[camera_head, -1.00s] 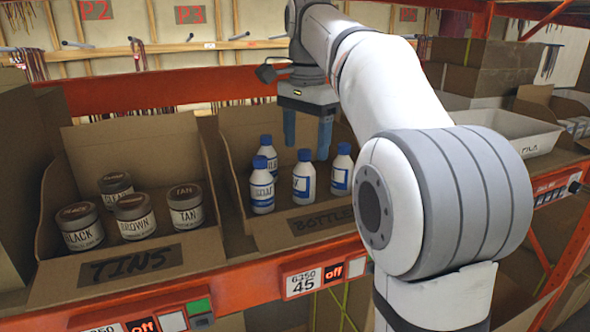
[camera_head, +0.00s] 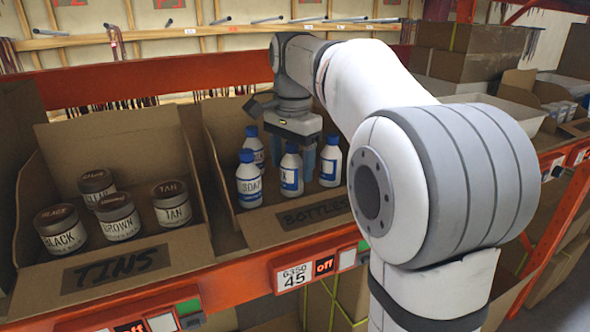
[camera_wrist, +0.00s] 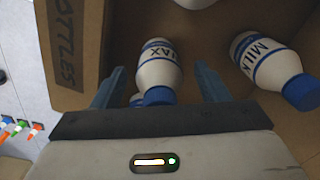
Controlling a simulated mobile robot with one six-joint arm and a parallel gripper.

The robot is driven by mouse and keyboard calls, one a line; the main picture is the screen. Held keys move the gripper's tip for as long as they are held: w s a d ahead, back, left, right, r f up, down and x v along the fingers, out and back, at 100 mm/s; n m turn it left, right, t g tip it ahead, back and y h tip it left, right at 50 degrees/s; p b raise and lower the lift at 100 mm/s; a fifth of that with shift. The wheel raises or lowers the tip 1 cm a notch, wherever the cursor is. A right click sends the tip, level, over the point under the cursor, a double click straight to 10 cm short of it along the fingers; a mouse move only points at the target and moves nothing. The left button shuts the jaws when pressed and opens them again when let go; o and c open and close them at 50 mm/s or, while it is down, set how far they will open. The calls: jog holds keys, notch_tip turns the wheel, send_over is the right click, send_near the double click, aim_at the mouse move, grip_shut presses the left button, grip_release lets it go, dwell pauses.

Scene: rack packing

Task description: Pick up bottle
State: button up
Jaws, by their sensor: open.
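Several white bottles with blue caps stand in the bottles box (camera_head: 262,233). One is labelled SOAP (camera_head: 249,182); others are the middle bottle (camera_head: 291,180) and the right bottle (camera_head: 330,170). My gripper (camera_head: 308,165) is open, low over the box and partly hidden behind the bottles. In the wrist view, a WAX bottle (camera_wrist: 156,66) lies between the two blue fingers of my gripper (camera_wrist: 160,84), with a gap on each side. A MILK bottle (camera_wrist: 268,60) is outside the fingers to the right. Another bottle is mostly hidden behind the WAX cap.
The tins box (camera_head: 140,262) with several tins stands left of the bottles box. Cardboard walls enclose the bottles closely. An orange shelf beam (camera_head: 235,290) runs along the front. A white tray (camera_head: 505,112) and stacked boxes (camera_head: 468,60) are at the right.

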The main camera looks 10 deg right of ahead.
jog(key=c, duration=1.1)
